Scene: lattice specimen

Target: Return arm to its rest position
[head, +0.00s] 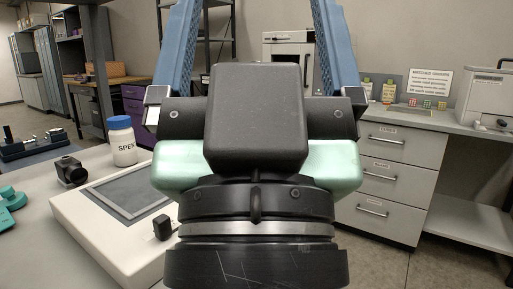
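My gripper (257,35) fills the middle of the head view, seen from behind, with a dark body and mint-green side parts. Its two blue fingers rise on either side and run out of the top of the picture. They stand wide apart, and the room shows between them with nothing held in the visible part. The fingertips are out of view. Small colored lattice-like pieces (427,104) stand on the far counter at right, in front of a printed sign (430,82).
A white device with a grey panel (125,200) is on the near table, partly hidden by my gripper. A blue-capped bottle (123,142), a black camera-like object (70,171) and teal parts (10,198) are there too. A drawer cabinet (385,185) stands at right, with floor before it.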

